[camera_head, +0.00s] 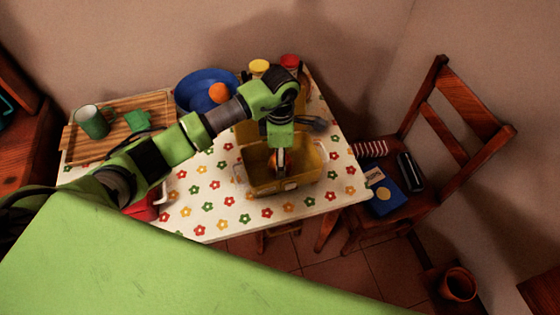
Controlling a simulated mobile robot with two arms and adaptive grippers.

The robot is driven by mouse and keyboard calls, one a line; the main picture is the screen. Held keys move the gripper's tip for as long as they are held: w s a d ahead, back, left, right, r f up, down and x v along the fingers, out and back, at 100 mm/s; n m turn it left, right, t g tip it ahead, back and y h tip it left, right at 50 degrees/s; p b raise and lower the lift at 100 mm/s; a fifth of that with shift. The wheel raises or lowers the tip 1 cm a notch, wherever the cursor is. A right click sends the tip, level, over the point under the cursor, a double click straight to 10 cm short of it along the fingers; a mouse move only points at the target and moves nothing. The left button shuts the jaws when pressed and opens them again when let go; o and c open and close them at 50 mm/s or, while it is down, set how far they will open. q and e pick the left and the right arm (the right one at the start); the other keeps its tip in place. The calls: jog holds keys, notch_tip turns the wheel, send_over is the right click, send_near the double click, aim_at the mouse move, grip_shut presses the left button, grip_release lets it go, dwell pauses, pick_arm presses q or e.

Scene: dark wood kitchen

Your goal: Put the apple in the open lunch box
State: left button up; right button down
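The yellow open lunch box (312,172) stands on the table with its lid raised behind it. My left gripper (280,163) reaches down into the box from above. A small reddish part of what looks like the apple (272,162) shows beside the fingers, inside the box's outline. The fingers and arm hide most of it, so I cannot tell whether they grip it or whether it touches the box floor. My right gripper is not in view.
A flowered cloth covers the table (205,195). A blue bowl (190,92) with an orange fruit (218,92), a wooden tray (75,148) with a green mug (92,122), and two jars stand at the back. A chair (470,150) holding a blue book (384,192) is at right.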

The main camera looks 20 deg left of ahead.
pick_arm(q)
notch_tip(320, 180, up, 10)
jog(key=b, duration=0.2)
jog(key=shift+w+r, duration=0.2)
jog(key=shift+r, duration=0.05)
jog(key=shift+a, duration=0.1)
dwell(0.4)
